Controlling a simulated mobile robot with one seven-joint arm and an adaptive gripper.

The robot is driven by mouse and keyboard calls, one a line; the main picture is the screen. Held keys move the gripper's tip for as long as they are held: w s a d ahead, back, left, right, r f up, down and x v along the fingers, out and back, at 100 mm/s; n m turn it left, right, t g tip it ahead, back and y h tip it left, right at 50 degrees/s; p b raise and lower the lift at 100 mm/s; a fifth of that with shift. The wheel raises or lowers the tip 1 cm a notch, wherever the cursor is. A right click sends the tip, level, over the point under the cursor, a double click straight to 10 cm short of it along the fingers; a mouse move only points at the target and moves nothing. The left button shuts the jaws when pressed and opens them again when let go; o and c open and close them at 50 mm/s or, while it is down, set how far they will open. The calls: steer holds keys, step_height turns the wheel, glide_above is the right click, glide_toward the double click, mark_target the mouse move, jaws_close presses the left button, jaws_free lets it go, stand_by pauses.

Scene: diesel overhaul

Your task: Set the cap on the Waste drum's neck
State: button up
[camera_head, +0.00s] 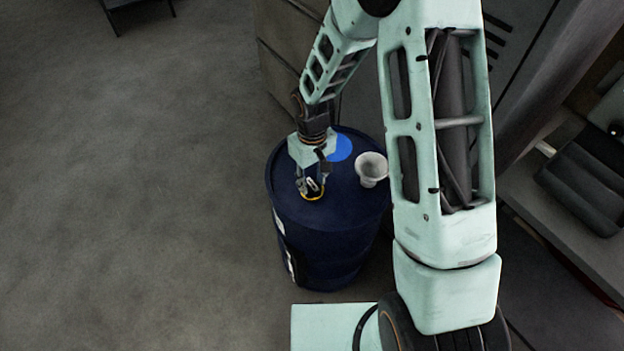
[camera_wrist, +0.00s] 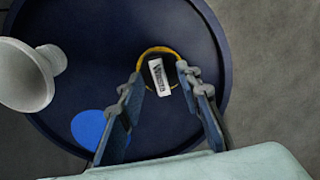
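The Waste drum (camera_head: 345,210) is a dark blue drum standing upright on the floor. Its round top (camera_wrist: 95,60) fills much of the wrist view. A dark cap with a yellow rim (camera_wrist: 152,50) and a white label (camera_wrist: 159,76) is between my fingertips, over the right part of the top. My gripper (camera_wrist: 161,77) points down, with a finger against either side of the rim. In the head view my gripper (camera_head: 312,184) is over the drum's near left side, with the yellow rim below it. The neck is hidden; I cannot tell whether the cap touches it.
A pale funnel (camera_head: 371,168) is on the right side of the drum's top, and at left in the wrist view (camera_wrist: 25,75). A bright blue disc (camera_head: 341,148) marks the top behind my gripper. Cabinets stand behind; a dark tray (camera_head: 582,185) is at right.

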step_height(320, 180, up, 12)
stand_by(0.5)
